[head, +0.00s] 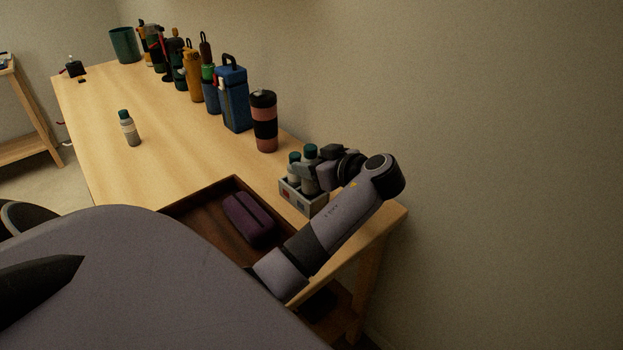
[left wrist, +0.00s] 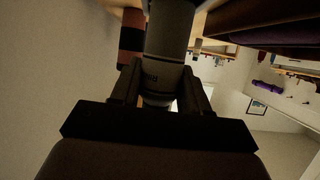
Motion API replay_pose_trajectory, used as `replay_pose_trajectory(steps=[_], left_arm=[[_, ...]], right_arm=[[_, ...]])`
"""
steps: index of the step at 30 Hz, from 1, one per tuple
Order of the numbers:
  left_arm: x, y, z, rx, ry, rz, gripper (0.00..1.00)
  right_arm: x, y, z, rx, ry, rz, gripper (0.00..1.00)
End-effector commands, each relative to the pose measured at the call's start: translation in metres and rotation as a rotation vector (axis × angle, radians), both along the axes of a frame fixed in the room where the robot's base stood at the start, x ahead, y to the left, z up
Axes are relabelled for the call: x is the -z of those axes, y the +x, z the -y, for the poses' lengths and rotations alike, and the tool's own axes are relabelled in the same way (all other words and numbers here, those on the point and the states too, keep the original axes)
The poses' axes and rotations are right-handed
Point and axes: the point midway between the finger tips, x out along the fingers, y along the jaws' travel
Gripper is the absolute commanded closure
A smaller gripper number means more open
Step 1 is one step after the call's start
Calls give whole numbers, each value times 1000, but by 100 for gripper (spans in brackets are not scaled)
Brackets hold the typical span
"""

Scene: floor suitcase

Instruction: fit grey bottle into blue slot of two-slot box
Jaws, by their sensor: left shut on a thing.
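The two-slot box (head: 303,200) is pale grey and stands on the table near its right end. A red mark and a blue mark show on its front. A bottle with a teal cap (head: 293,170) stands in the box's left part. My left gripper (head: 314,174) is shut on the grey bottle (head: 309,182), which also has a teal cap and is roughly upright at the box's right part, on the blue-marked side. Whether its base is inside the slot cannot be told. In the left wrist view the grey bottle (left wrist: 168,45) is between the fingers (left wrist: 160,90). My right gripper is not in view.
A dark brown tray (head: 190,208) with a purple case (head: 248,219) lies left of the box. A pink and black tumbler (head: 264,122), a blue bottle (head: 233,95) and several others line the wall side. Another small bottle (head: 129,130) stands on the clear table (head: 165,130).

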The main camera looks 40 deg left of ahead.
Motion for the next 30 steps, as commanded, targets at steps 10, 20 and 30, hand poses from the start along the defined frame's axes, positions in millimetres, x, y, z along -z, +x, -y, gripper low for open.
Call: replay_pose_trajectory(steps=[10, 20, 30], left_arm=[[43, 0, 0, 2, 1, -1, 88], [46, 0, 0, 1, 0, 0, 88], [46, 0, 0, 1, -1, -1, 29]], right_arm=[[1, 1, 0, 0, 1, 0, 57], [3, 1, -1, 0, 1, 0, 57], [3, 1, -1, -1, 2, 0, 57]])
